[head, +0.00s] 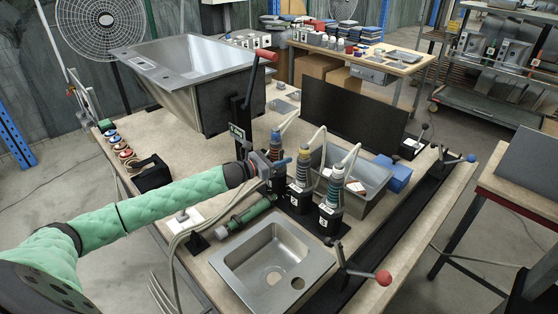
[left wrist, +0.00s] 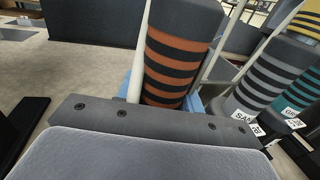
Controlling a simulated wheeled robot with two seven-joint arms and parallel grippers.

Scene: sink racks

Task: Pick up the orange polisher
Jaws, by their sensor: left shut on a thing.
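The orange polisher (left wrist: 178,65) stands close in front of my left gripper in the left wrist view, with a dark body and orange and black bands. In the head view the orange polisher (head: 277,146) is the farthest of three upright polishers, partly hidden by my left gripper (head: 268,160). My left gripper is shut on it, at its lower part. The finger contact is hidden in the left wrist view. The polisher looks upright in its holder. My right gripper is not in view.
A yellow-banded polisher (head: 302,172) and a teal-banded polisher (head: 333,188) stand close to the right. A green tool (head: 244,214) lies in front. A small sink (head: 240,255) lies at the bench front; a large sink (head: 190,60) and red-handled lever (head: 262,56) rise behind.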

